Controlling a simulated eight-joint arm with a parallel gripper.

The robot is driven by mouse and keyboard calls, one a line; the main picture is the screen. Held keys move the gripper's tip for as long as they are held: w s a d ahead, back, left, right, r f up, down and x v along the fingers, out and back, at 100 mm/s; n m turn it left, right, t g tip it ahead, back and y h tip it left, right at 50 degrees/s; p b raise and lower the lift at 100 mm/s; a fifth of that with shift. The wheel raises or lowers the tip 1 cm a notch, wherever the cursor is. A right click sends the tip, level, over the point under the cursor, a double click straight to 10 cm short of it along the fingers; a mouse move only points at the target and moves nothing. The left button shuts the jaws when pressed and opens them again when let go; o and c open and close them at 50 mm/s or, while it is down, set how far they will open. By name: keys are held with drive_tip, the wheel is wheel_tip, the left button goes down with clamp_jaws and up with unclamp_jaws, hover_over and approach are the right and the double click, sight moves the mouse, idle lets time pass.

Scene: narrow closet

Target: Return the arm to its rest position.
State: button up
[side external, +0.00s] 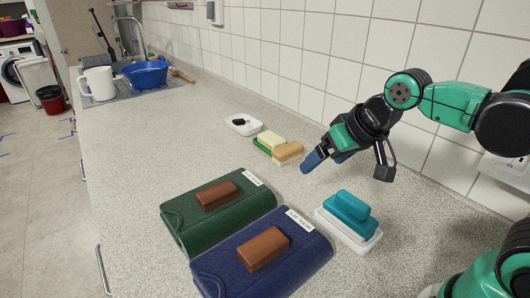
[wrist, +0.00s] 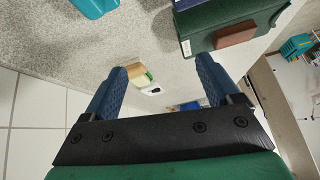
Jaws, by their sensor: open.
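My gripper (side external: 325,160) is above the speckled counter near the tiled wall, pointing left and down in the side external view. In the wrist view my gripper (wrist: 165,85) shows its two blue fingers spread apart with nothing held between them. Past the fingers there, a tan and green sponge block (wrist: 140,75) lies on the counter. My arm is bent, its links reaching in from the right side of the side external view.
Teal blocks (side external: 351,208) sit on a white dish (side external: 365,243). Sponges (side external: 288,151), a small white dish (side external: 243,131), a blue basin (side external: 145,76) and a white pitcher (side external: 98,84) stand farther back.

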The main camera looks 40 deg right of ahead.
drive_tip(key=shift+s+d+f+n+t, duration=0.3)
drive_tip(key=shift+s+d+f+n, duration=0.05)
drive_tip(key=shift+s+f+n, duration=0.45)
idle(0.7)
